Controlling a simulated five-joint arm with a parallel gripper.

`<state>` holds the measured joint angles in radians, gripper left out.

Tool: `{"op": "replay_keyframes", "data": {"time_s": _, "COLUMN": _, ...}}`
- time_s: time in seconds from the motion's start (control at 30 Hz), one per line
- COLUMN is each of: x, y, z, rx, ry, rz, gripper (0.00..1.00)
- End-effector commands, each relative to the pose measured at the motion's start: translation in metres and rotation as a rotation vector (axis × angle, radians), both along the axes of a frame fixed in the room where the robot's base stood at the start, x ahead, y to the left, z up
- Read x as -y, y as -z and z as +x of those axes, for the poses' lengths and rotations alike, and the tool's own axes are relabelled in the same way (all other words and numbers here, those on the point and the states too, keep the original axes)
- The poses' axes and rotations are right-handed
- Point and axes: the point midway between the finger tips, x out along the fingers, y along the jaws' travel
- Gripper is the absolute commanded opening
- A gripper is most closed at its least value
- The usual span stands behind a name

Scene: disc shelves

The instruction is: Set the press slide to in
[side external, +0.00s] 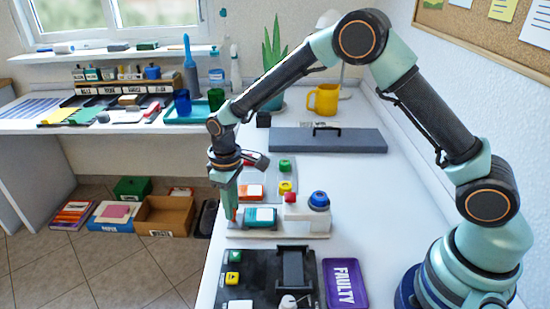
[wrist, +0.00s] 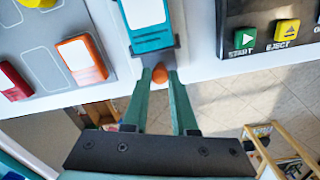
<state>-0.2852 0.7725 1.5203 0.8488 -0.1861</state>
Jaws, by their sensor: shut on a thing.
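The press slide (side external: 260,216) is a teal block with a pale label, lying on a white base (side external: 322,228). An orange knob (wrist: 172,76) sits at its near end in the wrist view, where the teal slide (wrist: 152,40) runs up to the top edge. My gripper (wrist: 162,82) is shut on the knob, its two green fingers either side of it. In the side view my gripper (side external: 232,213) points down at the left end of the slide. The knob is mostly hidden there by the fingers.
A red button (side external: 291,198) and a blue knob (side external: 319,200) stand on the right of the base. A black panel (side external: 262,262) with green and yellow buttons lies in front, with a purple FAULTY tray (side external: 345,284) beside it. A grey panel with coloured blocks lies behind.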

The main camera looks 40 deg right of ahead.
Motion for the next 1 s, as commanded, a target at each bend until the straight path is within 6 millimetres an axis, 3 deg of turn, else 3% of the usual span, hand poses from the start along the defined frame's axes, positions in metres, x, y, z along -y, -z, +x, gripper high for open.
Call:
{"op": "replay_keyframes", "data": {"time_s": 0.8, "x": 0.0, "y": -0.001, "z": 0.0, "rx": 0.001, "ry": -0.001, "rz": 0.0, "gripper": 0.0}}
{"op": "replay_keyframes", "data": {"time_s": 1.0, "x": 0.014, "y": -0.002, "z": -0.013, "rx": 0.0, "ry": 0.001, "rz": 0.0, "gripper": 0.0}}
